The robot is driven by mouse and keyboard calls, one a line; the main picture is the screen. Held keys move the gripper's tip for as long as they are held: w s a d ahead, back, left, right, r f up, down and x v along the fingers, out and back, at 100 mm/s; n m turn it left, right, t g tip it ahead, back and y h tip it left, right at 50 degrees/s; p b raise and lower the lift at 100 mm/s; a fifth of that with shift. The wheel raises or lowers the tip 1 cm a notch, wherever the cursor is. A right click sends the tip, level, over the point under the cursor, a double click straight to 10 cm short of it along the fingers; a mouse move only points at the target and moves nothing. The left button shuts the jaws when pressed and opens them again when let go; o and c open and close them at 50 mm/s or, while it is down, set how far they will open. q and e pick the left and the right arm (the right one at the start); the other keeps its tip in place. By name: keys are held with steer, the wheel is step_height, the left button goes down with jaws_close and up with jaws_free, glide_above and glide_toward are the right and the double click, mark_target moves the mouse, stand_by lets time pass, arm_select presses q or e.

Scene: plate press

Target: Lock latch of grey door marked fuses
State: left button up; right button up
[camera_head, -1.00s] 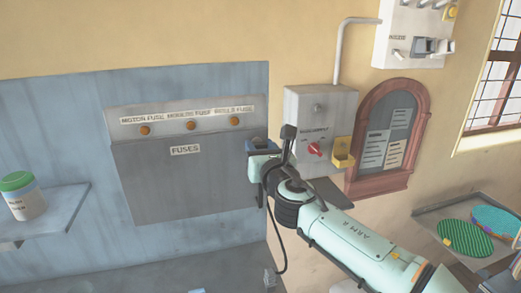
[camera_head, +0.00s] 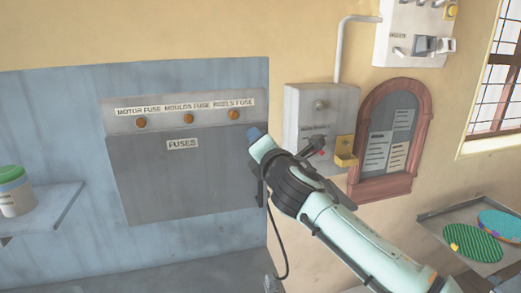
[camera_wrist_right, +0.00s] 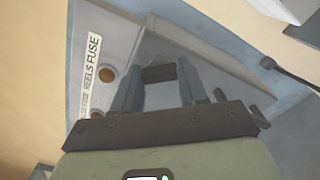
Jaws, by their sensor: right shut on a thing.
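The grey door marked FUSES (camera_head: 180,178) is on the blue-grey wall panel, below a strip with three orange-brown knobs. It looks closed, lying flat. My right gripper (camera_head: 257,137) is at the door's upper right edge, its arm coming from the lower right. In the right wrist view, the two fingers of my right gripper (camera_wrist_right: 159,90) are shut on a small dark piece, seemingly the latch (camera_wrist_right: 158,73), in front of the grey door (camera_wrist_right: 205,62). The head view hides the latch behind the gripper, so its exact angle is unclear. My left gripper is not in view.
A grey box with a red switch (camera_head: 300,105) and a yellow holder (camera_head: 345,158) stands right of the door, close to my right arm. A shelf (camera_head: 50,208) with a green-lidded jar (camera_head: 14,192) is at the left. A tray (camera_head: 430,215) with patterned plates is at the right.

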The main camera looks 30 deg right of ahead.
steer(key=m+b, duration=0.1)
steer(key=m, duration=0.1)
steer(key=shift+f+m, duration=0.1)
steer(key=shift+m, duration=0.3)
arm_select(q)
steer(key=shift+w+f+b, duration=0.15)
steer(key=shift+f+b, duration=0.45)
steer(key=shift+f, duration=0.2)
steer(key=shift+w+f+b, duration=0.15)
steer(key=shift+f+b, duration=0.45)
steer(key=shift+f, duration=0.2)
arm_select(e)
steer(key=shift+m, duration=2.2)
steer(key=o, duration=1.1)
steer(key=shift+c, duration=0.2)
arm_select(q)
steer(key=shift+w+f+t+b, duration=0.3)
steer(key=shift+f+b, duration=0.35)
steer(key=shift+b, duration=0.15)
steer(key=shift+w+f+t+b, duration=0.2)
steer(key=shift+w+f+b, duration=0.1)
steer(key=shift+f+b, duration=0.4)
arm_select(e)
steer(key=v, duration=1.3)
steer(key=shift+s, duration=0.2)
